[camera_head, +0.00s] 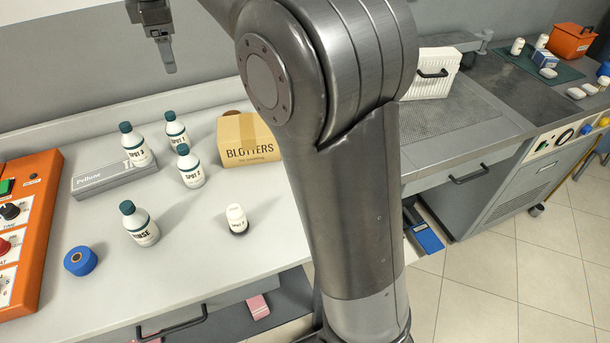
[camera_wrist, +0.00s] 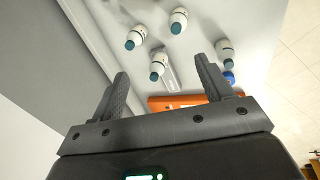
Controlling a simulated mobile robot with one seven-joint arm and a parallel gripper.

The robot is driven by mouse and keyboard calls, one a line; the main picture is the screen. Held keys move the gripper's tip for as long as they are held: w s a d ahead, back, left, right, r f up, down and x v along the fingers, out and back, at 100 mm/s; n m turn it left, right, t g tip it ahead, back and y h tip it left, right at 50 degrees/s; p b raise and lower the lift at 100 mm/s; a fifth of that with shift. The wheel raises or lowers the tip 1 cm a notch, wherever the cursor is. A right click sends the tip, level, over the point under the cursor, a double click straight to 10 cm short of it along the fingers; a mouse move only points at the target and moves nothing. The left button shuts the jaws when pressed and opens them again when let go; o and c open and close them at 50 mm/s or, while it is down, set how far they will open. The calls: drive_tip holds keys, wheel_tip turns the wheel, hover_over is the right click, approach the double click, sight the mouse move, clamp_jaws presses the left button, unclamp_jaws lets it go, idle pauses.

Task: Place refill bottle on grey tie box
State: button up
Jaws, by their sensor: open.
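The grey tie box (camera_head: 105,181) lies flat at the back left of the counter; a strip of it shows in the wrist view (camera_wrist: 173,77). A teal-capped bottle marked SPOT 3 (camera_head: 136,147) appears to stand on its right end. A small white-capped bottle (camera_head: 237,219) stands upright near the counter's front; its print is too small to read surely. No label reads refill, so I cannot tell for certain which bottle is meant. My gripper (camera_wrist: 163,84) is open and empty, high above the back of the counter; part of it shows in the head view (camera_head: 166,56).
Teal-capped bottles SPOT 1 (camera_head: 177,131), SPOT 2 (camera_head: 190,168) and RINSE (camera_head: 139,224) stand close to the tie box. A BLOTTERS carton (camera_head: 248,152), blue tape roll (camera_head: 80,261) and orange control panel (camera_head: 30,225) flank them.

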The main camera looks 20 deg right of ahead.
drive_tip(key=s+d+f+m+t, duration=0.1)
drive_tip(key=s+d+f+m, duration=0.1)
drive_tip(key=s+d+m, duration=0.5)
drive_tip(key=s+d+f+m+t, duration=0.1)
drive_tip(key=s+d+m, duration=0.25)
drive_tip(key=s, duration=0.65)
drive_tip(key=s+d+f+m, duration=0.2)
drive_tip(key=s+f+m, duration=0.1)
drive_tip(key=s+f, duration=0.2)
drive_tip(key=s+d+f+m+t, duration=0.1)
drive_tip(key=s+d+f+m, duration=0.2)
drive_tip(key=s+f, duration=0.3)
drive_tip(key=s+m, duration=0.1)
drive_tip(key=s, duration=0.1)
drive_tip(key=shift+s+d, duration=0.15)
drive_tip(key=shift+s, duration=0.2)
